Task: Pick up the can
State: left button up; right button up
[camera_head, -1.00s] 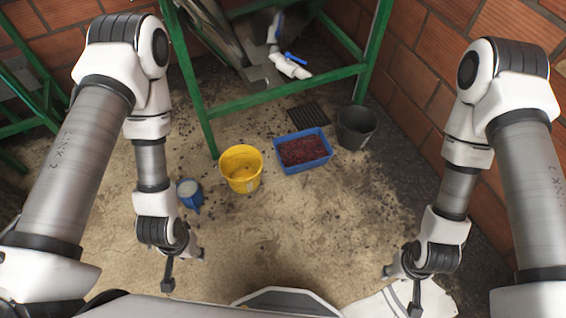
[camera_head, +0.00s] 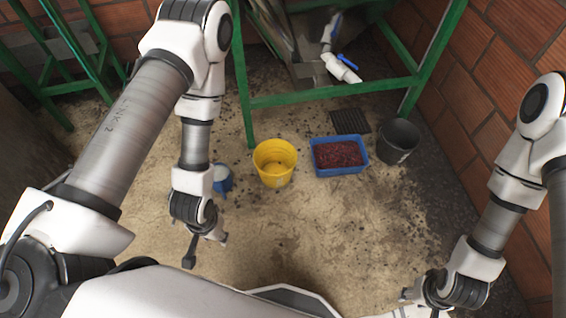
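A small blue can (camera_head: 224,182) with a pale inside or top stands on the dirt floor, left of the yellow bucket. My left arm partly hides it. My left gripper (camera_head: 205,250) hangs open and empty in front of the can, apart from it, with its two fingers spread. My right gripper (camera_head: 420,304) is at the bottom edge, far to the right of the can. Its fingers look spread with nothing between them, though the frame's edge cuts close to them.
A yellow bucket (camera_head: 275,164), a blue tray (camera_head: 340,173) of dark red material and a black bucket (camera_head: 397,141) stand right of the can. A green metal frame (camera_head: 330,95) rises behind them. A brick wall (camera_head: 500,110) bounds the right. The floor's middle is clear.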

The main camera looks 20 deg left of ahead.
aim_at(222, 182)
jog(key=u, duration=1.3)
jog(key=i+l+z, duration=0.1)
jog(key=i, duration=0.4)
jog(key=i+l+z, duration=0.15)
jog(key=i, duration=0.35)
